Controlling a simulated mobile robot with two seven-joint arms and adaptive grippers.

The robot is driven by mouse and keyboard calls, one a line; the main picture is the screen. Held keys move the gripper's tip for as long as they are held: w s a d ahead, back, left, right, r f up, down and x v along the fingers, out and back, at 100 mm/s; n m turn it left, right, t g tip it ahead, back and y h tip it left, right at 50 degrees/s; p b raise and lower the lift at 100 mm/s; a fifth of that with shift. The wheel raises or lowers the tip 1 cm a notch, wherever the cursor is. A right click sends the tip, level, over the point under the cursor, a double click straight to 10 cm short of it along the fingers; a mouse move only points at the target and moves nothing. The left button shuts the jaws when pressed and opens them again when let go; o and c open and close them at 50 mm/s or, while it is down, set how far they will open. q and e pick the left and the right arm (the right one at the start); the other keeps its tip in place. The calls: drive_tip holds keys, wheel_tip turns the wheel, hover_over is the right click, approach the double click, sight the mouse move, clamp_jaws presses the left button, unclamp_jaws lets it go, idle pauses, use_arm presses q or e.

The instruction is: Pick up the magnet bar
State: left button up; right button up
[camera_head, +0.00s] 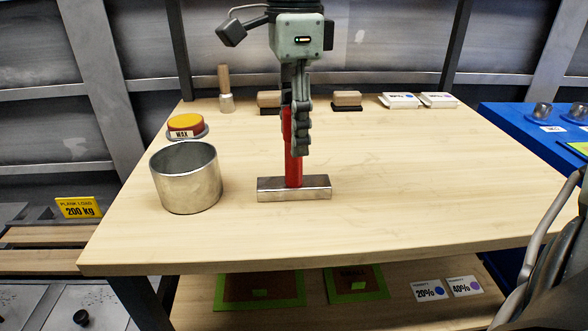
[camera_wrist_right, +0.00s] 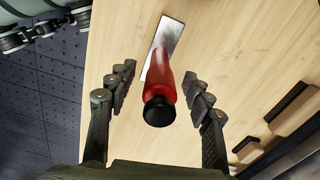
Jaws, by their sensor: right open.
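The magnet bar is a flat metal bar with an upright red handle (camera_head: 293,172). It stands on the wooden bench top near its middle. In the right wrist view, the red handle (camera_wrist_right: 165,85) with its black end cap points up at the camera, and part of the metal bar (camera_wrist_right: 166,38) shows beyond it. My right gripper (camera_head: 294,128) comes down from above, with its fingers around the upper handle. In the wrist view the fingers of the right gripper (camera_wrist_right: 160,88) stand on either side of the handle, with a gap on both sides.
A round metal can (camera_head: 186,180) stands left of the bar, with a yellow-topped red button (camera_head: 186,122) behind it. A brush-like tool (camera_head: 225,90), wood-handled blocks (camera_head: 347,99) and white cards (camera_head: 400,101) line the back edge. The bench right of the bar is clear.

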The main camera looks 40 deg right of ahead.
drive_tip(key=shift+f, duration=0.3)
clamp_jaws()
drive_tip(key=shift+r, duration=0.1)
